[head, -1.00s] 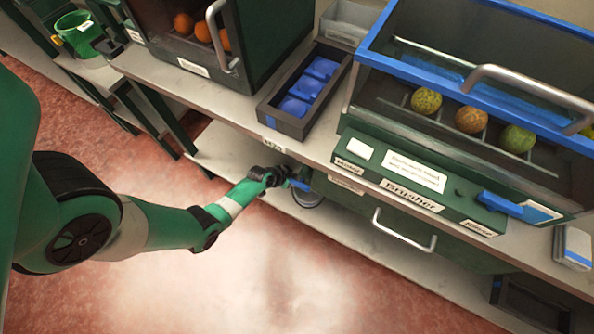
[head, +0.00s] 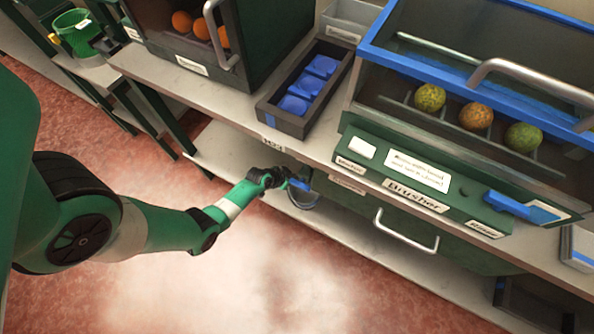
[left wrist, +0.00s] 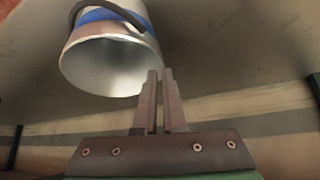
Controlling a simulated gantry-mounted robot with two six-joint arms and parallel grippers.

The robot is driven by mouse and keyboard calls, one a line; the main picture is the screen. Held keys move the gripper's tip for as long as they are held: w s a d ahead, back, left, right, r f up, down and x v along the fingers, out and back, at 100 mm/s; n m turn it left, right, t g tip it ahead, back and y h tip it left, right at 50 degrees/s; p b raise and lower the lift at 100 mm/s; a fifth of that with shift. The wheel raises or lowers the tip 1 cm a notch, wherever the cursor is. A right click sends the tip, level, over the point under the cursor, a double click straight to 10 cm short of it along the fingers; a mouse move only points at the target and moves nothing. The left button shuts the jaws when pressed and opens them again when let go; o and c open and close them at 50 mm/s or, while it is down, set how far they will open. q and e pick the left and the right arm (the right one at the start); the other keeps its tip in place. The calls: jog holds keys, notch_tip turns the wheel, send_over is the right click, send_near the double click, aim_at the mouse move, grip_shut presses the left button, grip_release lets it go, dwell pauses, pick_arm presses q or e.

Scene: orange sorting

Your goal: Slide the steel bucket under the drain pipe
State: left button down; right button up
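The steel bucket (left wrist: 108,55) has a blue band and a dark handle. In the left wrist view it is tipped in the picture, its open mouth facing the camera, just beyond and left of my left fingertips (left wrist: 160,75). The fingers are close together with only a thin gap and nothing between them; whether they touch the bucket is unclear. In the head view, my left gripper (head: 285,178) reaches under the counter beside the bucket (head: 304,199), which is partly hidden on the lower shelf. I cannot make out the drain pipe. My right gripper is not in view.
The lower shelf (head: 355,237) runs below the counter. The green brusher (head: 410,180) and its cabinet handle (head: 405,233) are right of the bucket. A dark tray with blue items (head: 268,105) stands above. The red floor in front is open.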

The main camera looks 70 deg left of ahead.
pick_arm(q)
jog(key=shift+s+d+r+p, duration=0.2)
jog(key=shift+d+r+p, duration=0.1)
jog(key=shift+p, duration=0.4)
jog(key=shift+s+d+r, duration=0.1)
jog(key=shift+d+r, duration=0.05)
jog(key=shift+d, duration=0.2)
jog(key=shift+r+p, duration=0.2)
jog(key=shift+p, duration=0.2)
jog(key=s+d+p, duration=0.3)
jog(key=s+d, duration=0.1)
jog(key=s, duration=0.7)
jog(key=shift+d, duration=0.35)
jog(key=shift+r, duration=0.1)
